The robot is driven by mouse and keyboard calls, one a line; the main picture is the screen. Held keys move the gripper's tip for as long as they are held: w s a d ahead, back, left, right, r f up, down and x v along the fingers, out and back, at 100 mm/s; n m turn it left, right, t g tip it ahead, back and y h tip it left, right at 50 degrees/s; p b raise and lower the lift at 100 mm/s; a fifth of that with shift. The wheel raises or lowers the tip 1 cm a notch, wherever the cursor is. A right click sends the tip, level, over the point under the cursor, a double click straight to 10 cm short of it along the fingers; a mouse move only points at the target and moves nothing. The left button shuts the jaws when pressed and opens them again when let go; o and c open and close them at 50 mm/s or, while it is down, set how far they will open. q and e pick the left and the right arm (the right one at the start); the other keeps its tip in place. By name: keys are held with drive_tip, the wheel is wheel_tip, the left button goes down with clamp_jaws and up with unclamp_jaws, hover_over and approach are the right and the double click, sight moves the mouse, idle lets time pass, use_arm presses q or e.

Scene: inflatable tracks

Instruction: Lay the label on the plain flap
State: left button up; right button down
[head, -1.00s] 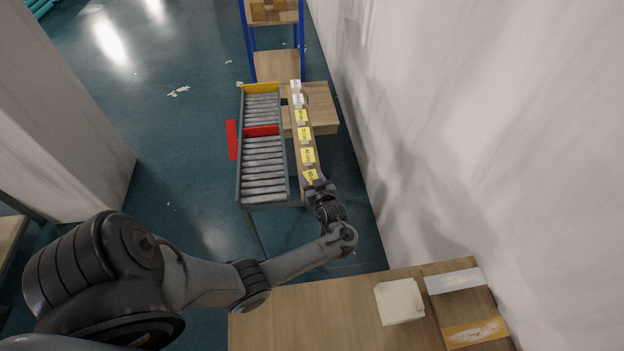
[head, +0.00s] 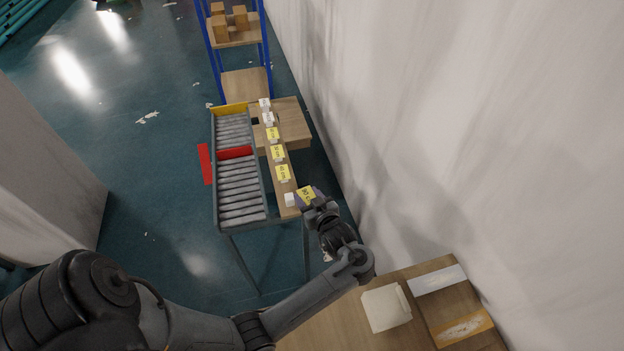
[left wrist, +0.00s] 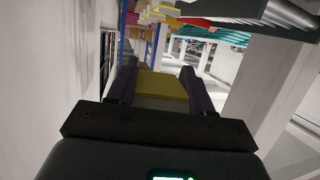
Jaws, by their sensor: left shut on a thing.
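My left gripper (head: 312,203) is shut on a yellow label (head: 306,194) with dark print, held to the right of the narrow wooden strip (head: 285,187). In the left wrist view the yellow label (left wrist: 161,86) sits between the two dark fingers. A small white block (head: 290,199) stands bare at the near end of the strip. Several other yellow labels, such as one (head: 283,172), and white ones (head: 268,118) stand in a row along it. A white carton-like object (head: 386,308) lies on the near table; I cannot tell which part is the plain flap. My right gripper is out of view.
A roller conveyor (head: 216,178) with red and yellow bars runs left of the strip. The near wooden table (head: 325,326) also bears a brown tray or board with a white band (head: 438,279) and an orange band (head: 463,328). A wall rises on the right.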

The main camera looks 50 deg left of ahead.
use_arm(q)
drive_tip(key=shift+d+r, duration=0.2)
drive_tip(key=shift+d, duration=0.45)
drive_tip(key=shift+s+f, duration=0.25)
drive_tip(key=shift+s, duration=0.15)
drive_tip(key=w+d+r+m+t+h, duration=0.25)
drive_tip(key=d+m+t+h, duration=0.2)
drive_tip(key=d, duration=0.25)
drive_tip(key=w+d+r+m+t+h, duration=0.1)
drive_tip(key=w+d+m+t+h, duration=0.2)
drive_tip(key=w+d+m+h, duration=0.25)
drive_tip(key=w+d+r+m+t+h, duration=0.1)
drive_tip(key=d+r+m+t+h, duration=0.1)
drive_tip(key=d+m+t+h, duration=0.5)
drive_tip(key=s+r+g+y+p, duration=0.1)
drive_tip(key=s+r+p, duration=0.1)
drive_tip(key=r+p, duration=0.4)
drive_tip(key=s+d+r+p, duration=0.1)
drive_tip(key=s+r+p, duration=0.2)
drive_tip(key=r+p, duration=0.3)
drive_tip(key=s+r+n+g+y+p, duration=0.1)
drive_tip(key=s+r+p, duration=0.2)
drive_tip(key=r+p, duration=0.3)
drive_tip(key=p, duration=0.2)
drive_tip(key=shift+s+d+g+y+p, duration=0.25)
drive_tip(key=shift+d+g+y+p, duration=0.05)
drive_tip(key=shift+d+g+p, duration=0.1)
